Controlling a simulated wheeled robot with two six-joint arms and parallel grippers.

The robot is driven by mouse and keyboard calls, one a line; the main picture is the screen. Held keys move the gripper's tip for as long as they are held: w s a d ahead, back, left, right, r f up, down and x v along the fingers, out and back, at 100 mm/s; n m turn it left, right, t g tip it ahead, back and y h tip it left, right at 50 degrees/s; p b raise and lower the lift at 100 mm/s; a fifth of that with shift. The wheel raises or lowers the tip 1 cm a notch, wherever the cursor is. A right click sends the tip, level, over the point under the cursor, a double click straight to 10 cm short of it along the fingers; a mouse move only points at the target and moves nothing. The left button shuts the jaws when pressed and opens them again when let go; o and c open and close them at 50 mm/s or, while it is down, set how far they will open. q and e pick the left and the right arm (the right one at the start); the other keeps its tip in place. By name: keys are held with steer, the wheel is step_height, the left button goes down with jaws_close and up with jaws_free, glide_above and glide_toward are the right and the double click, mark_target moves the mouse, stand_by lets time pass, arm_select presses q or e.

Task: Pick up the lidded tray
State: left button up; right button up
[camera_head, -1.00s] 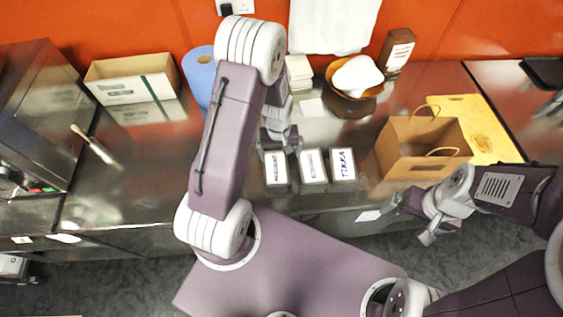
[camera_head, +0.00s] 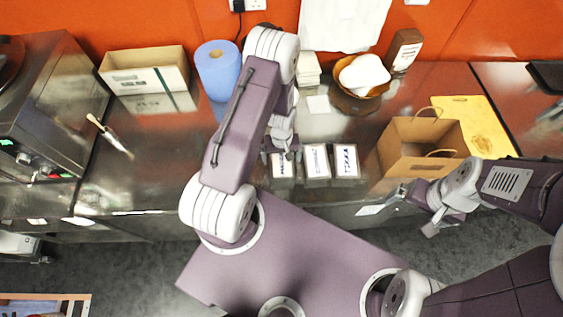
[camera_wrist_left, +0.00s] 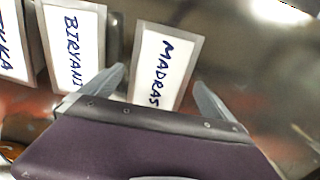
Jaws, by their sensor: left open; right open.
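Three lidded trays with white handwritten labels stand in a row on the steel counter. The MADRAS tray (camera_head: 283,170) is leftmost in the head view, then the BIRYANI tray (camera_head: 317,162) and the TIKKA tray (camera_head: 346,161). My left gripper (camera_head: 282,156) is open at the MADRAS tray and partly covers it. In the left wrist view the MADRAS tray (camera_wrist_left: 163,62) lies between the open fingers, with BIRYANI (camera_wrist_left: 74,45) and TIKKA (camera_wrist_left: 12,45) to its left. I cannot tell whether the fingers touch it. My right gripper (camera_head: 412,210) is open and empty near the counter's front edge.
A paper bag (camera_head: 411,158) stands right of the trays, beside a yellow board (camera_head: 480,120). Behind are a bowl (camera_head: 352,101), a blue roll (camera_head: 218,72) and an open box (camera_head: 145,75). A brush (camera_head: 112,138) lies on the left. The counter left of the trays is mostly clear.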

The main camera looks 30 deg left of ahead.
mark_target(282, 161)
arm_select(q)
step_height(282, 161, down, 2)
steer(key=shift+f, duration=0.25)
steer(key=shift+w+f, duration=0.1)
steer(key=shift+f, duration=0.35)
steer(key=c, duration=1.7)
arm_select(e)
steer(key=shift+w+r, duration=0.1)
steer(key=shift+r, duration=0.45)
arm_select(q)
steer(key=shift+r, duration=0.1)
steer(key=shift+r, duration=0.55)
step_height(282, 161, up, 3)
steer(key=shift+f+b, duration=0.15)
steer(key=shift+b, duration=0.45)
steer(key=shift+s+d+r+b, duration=0.4)
steer(key=shift+s+d+r, duration=0.8)
steer(key=shift+d, duration=0.4)
steer(key=shift+s+d+r+b, duration=0.35)
steer(key=shift+s+d+r, duration=0.85)
steer(key=shift+d, duration=0.4)
steer(key=shift+s+d+r+b, duration=0.4)
steer(key=shift+s+d+r, duration=0.75)
steer(key=shift+d, duration=0.45)
arm_select(e)
steer(key=shift+f, duration=2)
